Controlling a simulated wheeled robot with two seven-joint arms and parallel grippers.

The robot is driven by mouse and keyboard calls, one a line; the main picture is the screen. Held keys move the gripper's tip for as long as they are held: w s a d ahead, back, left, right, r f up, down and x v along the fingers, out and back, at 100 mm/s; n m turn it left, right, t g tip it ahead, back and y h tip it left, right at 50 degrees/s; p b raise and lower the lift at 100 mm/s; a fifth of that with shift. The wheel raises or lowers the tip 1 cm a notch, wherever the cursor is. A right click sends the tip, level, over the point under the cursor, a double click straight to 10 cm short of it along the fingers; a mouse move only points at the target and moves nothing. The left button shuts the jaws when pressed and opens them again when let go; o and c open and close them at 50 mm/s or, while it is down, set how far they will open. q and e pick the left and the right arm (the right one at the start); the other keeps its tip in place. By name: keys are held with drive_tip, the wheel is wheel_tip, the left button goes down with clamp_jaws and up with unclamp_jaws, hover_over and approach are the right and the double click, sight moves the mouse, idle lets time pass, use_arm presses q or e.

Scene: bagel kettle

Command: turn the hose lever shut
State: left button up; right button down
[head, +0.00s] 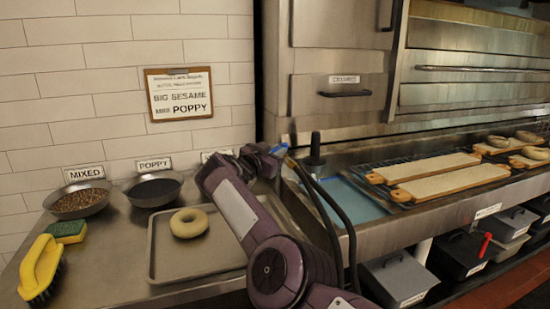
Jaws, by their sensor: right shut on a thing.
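The dark hose (335,208) bends down from beside the gripper, over the front edge of the unit. The lever's exact angle cannot be made out. My left gripper is out of view.
A tray (165,262) with a bagel (188,222) lies left of my arm. Bowls (80,200), a sponge (66,231) and a yellow brush (40,268) stand further left. A black upright handle (315,150) stands close right of the gripper. Bagel boards (450,184) lie right.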

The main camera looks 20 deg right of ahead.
drive_tip(key=shift+d, duration=0.2)
idle(0.3)
drive_tip(key=c, duration=1.4)
unclamp_jaws()
drive_tip(key=shift+a, duration=0.15)
